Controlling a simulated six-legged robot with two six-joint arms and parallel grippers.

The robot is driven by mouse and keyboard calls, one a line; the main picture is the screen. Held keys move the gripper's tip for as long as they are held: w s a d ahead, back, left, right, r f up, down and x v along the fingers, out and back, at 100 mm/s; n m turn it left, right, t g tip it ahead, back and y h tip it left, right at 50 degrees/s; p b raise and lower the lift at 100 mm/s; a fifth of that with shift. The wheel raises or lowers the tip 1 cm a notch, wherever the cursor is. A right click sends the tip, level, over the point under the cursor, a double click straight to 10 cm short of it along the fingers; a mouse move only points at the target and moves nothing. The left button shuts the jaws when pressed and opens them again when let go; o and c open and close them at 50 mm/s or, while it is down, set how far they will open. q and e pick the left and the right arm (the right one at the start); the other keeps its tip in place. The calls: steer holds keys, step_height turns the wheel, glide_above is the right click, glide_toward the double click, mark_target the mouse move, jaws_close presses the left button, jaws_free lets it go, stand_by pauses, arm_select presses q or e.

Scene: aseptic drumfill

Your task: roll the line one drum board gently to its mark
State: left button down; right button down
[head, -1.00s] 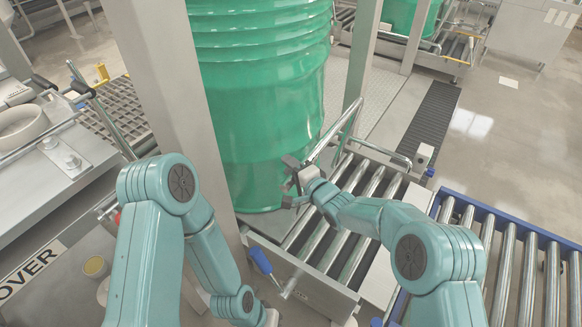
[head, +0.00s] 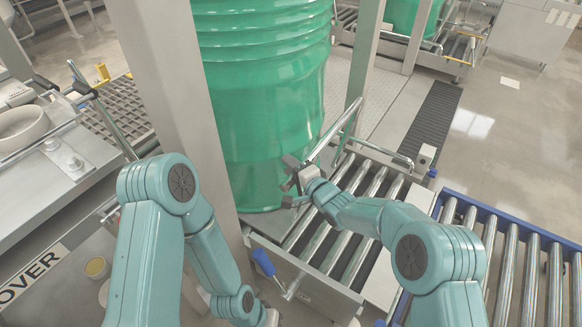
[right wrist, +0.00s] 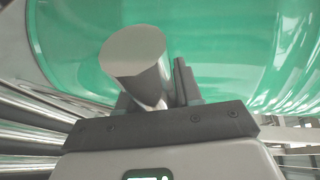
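A large green ribbed drum (head: 265,115) stands upright at the left end of a short roller conveyor (head: 335,235). A post hides its left side, and I cannot make out the board under it. My right gripper (head: 287,184) is at the drum's lower right side, by the lower end of a metal rail (head: 338,130). In the right wrist view the drum (right wrist: 230,50) fills the back. A grey cylinder end (right wrist: 133,52) stands at the close-set fingers (right wrist: 158,92); whether they grip it is unclear. My left arm hangs low, its fingers out of sight.
A grey post (head: 165,90) stands left of the drum. A blue-handled lever (head: 263,262) sticks out at the conveyor's near side. A blue-framed roller conveyor (head: 510,255) lies to the right. A steel bench (head: 55,175) is at the left. Another green drum (head: 408,15) stands far back.

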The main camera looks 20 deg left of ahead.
steer(key=c, duration=0.8)
jaws_free()
steer(key=shift+a+r, duration=0.1)
steer(key=shift+r, duration=0.25)
steer(key=shift+c, duration=0.2)
steer(key=p+v, duration=0.3)
steer(key=v, duration=1.3)
steer(key=shift+d+f, duration=0.25)
